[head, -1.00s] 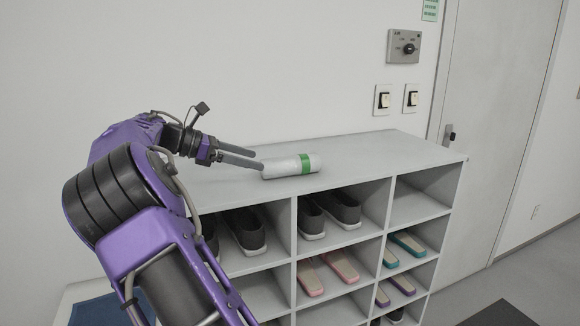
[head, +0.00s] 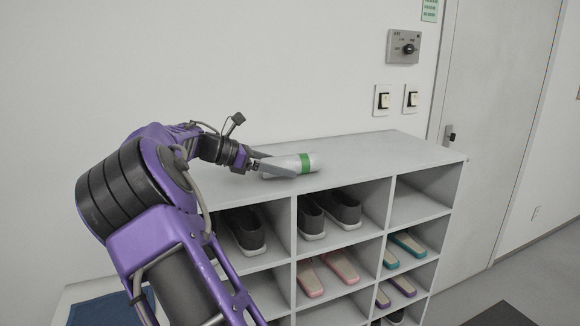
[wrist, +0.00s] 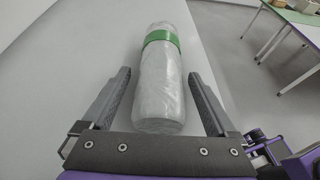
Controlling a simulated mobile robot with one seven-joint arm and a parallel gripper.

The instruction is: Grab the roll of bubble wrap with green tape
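The roll of bubble wrap (head: 306,163) is a whitish cylinder with a green tape band, lying on top of the grey shoe shelf. In the wrist view the roll (wrist: 161,88) lies lengthwise between the two fingers, its near end close to the palm and its green band toward the far end. My gripper (wrist: 163,90) is open, with a gap visible on both sides of the roll. In the head view my gripper (head: 283,166) is at the left part of the roll and partly hides it.
The shelf top (head: 400,152) is clear to the right of the roll. Shoes (head: 343,207) and slippers (head: 340,266) fill cubbies below. The wall with switches (head: 382,99) stands behind. The wrist view shows a table (wrist: 292,24) at the upper right.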

